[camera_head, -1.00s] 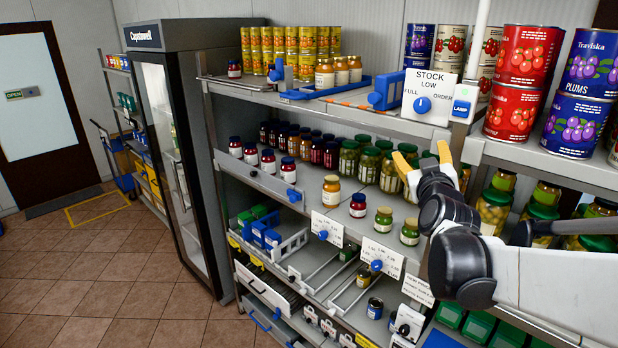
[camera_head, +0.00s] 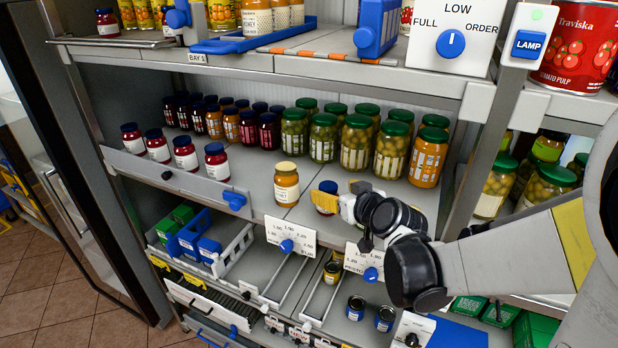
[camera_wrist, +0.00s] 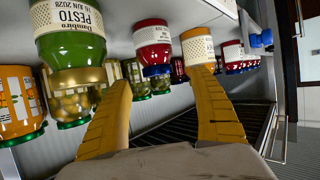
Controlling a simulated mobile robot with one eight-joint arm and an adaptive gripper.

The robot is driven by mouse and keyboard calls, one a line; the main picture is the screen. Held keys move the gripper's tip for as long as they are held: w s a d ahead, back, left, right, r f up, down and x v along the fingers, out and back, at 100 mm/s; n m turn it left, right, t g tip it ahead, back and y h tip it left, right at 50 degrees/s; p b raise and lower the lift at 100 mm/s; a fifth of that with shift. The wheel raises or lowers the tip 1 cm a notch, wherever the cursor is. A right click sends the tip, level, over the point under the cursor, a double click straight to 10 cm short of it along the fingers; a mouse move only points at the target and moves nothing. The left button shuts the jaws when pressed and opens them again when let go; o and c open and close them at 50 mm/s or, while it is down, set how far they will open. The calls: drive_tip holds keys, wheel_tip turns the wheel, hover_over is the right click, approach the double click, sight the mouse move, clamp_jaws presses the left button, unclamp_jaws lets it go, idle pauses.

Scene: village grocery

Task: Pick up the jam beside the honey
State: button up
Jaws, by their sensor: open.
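In the head view the jam (camera_head: 322,200) is partly hidden by my gripper (camera_head: 343,190). The honey (camera_head: 286,186), an amber jar with a yellow lid, stands just left of it. In the wrist view the honey (camera_wrist: 198,46) is right of the jam. My gripper (camera_wrist: 160,78) is open, its yellow fingers spread, with the jam in line with the gap between them. I cannot tell whether a finger touches it.
In the wrist view a green pesto jar (camera_wrist: 72,35) is close beside the left finger. Behind are rows of jars, including green-lidded pickles (camera_head: 357,143). Red jars (camera_head: 216,162) stand at the front left. The shelf above (camera_head: 260,68) limits height.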

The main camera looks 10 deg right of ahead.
sight(332, 190)
drive_tip(key=x, duration=0.5)
drive_tip(key=shift+w+d+f, duration=0.1)
drive_tip(key=shift+d+f, duration=0.1)
drive_tip(key=shift+f, duration=0.15)
drive_tip(key=shift+c, duration=0.2)
drive_tip(key=c, duration=1.5)
